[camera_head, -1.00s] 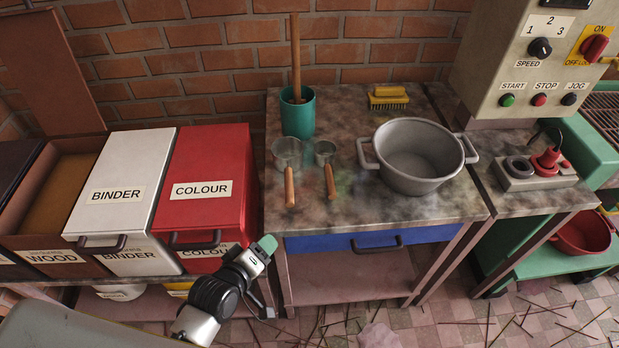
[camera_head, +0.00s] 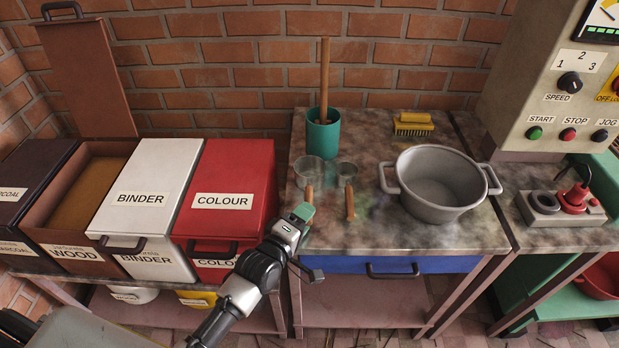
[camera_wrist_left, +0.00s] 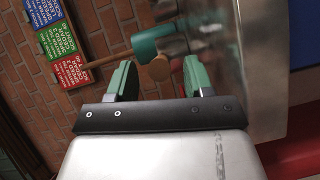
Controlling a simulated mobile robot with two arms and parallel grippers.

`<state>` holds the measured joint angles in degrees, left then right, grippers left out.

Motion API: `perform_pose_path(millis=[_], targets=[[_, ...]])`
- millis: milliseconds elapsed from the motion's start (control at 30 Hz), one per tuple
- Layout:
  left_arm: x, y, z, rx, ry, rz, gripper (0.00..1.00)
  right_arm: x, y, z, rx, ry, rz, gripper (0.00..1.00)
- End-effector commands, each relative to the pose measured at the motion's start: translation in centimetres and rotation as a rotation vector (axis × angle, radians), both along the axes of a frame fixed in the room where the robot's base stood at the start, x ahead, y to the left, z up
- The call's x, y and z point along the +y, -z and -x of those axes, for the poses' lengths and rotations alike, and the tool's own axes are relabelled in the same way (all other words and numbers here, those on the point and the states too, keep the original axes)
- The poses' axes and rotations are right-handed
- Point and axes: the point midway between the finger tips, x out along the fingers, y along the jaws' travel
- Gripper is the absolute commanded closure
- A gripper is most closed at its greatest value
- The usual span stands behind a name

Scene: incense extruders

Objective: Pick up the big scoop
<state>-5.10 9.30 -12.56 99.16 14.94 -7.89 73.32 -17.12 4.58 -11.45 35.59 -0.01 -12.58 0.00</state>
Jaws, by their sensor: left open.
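The big scoop (camera_head: 309,172) lies on the stone-topped table, the left one of two metal scoops with wooden handles. Its handle points to the front, and its near end is close to my left gripper (camera_head: 302,212). The small scoop (camera_head: 348,175) lies just right of it. My left gripper is open at the table's front left edge. In the left wrist view its two green fingers (camera_wrist_left: 158,80) stand apart. The round end of a wooden handle (camera_wrist_left: 158,68) shows between and beyond them, with no visible contact. My right gripper is not in view.
A teal cup (camera_head: 322,138) with a wooden stick stands behind the scoops. A grey pot (camera_head: 438,210) stands to the right, with a yellow brush (camera_head: 413,129) behind it. The red COLOUR bin (camera_head: 230,170) and white BINDER bin (camera_head: 150,190) are to the left.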

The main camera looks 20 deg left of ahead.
Motion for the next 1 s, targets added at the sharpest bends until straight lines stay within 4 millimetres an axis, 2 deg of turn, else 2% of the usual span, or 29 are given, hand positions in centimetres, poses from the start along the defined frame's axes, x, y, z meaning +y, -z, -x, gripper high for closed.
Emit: perform_pose_path(millis=[33,167,433,767,1000], targets=[[-0.2,0.0,-0.8,-0.001,0.0,-0.001,0.48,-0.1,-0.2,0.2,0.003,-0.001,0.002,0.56],[-0.6,0.2,-2.1,0.0,0.001,0.001,0.48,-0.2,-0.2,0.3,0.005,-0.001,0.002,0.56],[-0.6,0.3,-2.3,0.001,0.001,0.0,0.48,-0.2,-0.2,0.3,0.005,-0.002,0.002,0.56],[-0.6,0.3,-2.3,0.001,0.0,0.0,0.99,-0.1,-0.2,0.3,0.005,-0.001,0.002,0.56],[-0.6,0.2,-2.3,-0.001,0.0,-0.001,1.0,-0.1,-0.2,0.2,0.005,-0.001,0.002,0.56]])
